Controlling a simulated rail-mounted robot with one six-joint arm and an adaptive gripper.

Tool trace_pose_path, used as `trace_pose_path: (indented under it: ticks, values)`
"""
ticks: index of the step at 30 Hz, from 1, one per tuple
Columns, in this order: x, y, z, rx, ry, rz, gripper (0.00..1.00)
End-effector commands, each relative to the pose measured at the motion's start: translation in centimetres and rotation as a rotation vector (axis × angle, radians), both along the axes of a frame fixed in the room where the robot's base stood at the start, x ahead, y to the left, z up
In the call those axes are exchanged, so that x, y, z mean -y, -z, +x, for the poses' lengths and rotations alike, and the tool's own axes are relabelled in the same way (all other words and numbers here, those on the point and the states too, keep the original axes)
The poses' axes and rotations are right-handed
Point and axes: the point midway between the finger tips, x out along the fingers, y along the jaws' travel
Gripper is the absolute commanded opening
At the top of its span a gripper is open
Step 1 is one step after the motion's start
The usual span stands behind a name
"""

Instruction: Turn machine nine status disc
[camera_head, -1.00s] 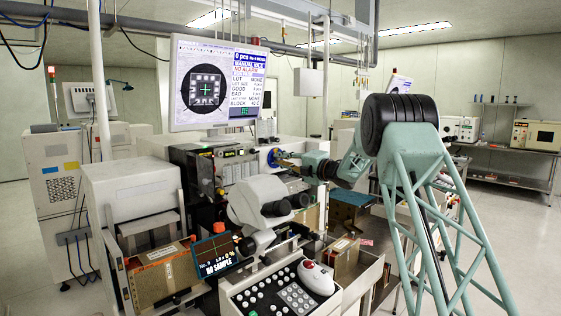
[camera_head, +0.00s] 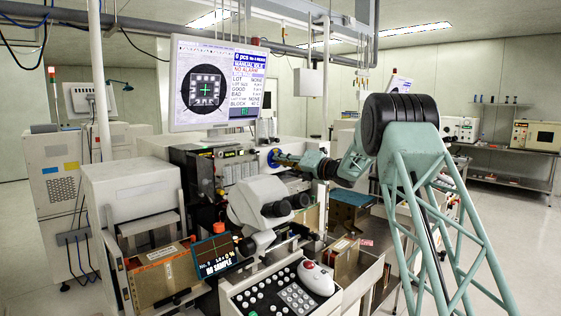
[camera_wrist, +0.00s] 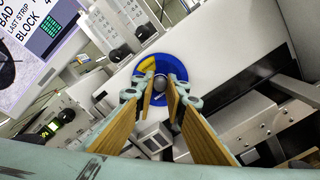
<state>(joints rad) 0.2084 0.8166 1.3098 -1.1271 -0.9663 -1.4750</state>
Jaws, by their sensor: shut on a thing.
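The status disc (camera_wrist: 180,68) is a round blue plate on the pale machine face, with a yellow patch at its upper left and a grey knob (camera_wrist: 159,83) at its centre. In the head view the disc (camera_head: 271,159) is small and partly covered. My gripper (camera_wrist: 160,88) reaches straight at it, with its two tan-padded fingers on either side of the knob and shut on it. In the head view my gripper (camera_head: 279,159) meets the disc from the right. The pads hide part of the disc's lower half.
A monitor (camera_head: 217,85) stands above and left of the disc. A microscope head (camera_head: 262,200) and a keypad panel (camera_head: 282,290) are in front. Metal rails (camera_wrist: 255,122) lie to the right of the disc in the wrist view. Open floor lies at the far right.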

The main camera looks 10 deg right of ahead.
Motion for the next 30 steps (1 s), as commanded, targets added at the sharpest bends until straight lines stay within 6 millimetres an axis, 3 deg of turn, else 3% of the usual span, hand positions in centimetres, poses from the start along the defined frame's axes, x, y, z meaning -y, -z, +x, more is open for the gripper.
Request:
trace_pose_path:
  ticks: [12, 13, 17, 30]
  values:
    - [-0.06, 0.11, -0.02, 0.003, -0.001, -0.006, 0.02]
    - [-0.06, 0.11, -0.02, 0.003, -0.001, -0.006, 0.14]
    - [-0.04, 0.1, -0.02, 0.004, -0.001, -0.006, 0.26]
    - [0.16, 0.01, -0.2, 0.004, 0.0, -0.006, 0.26]
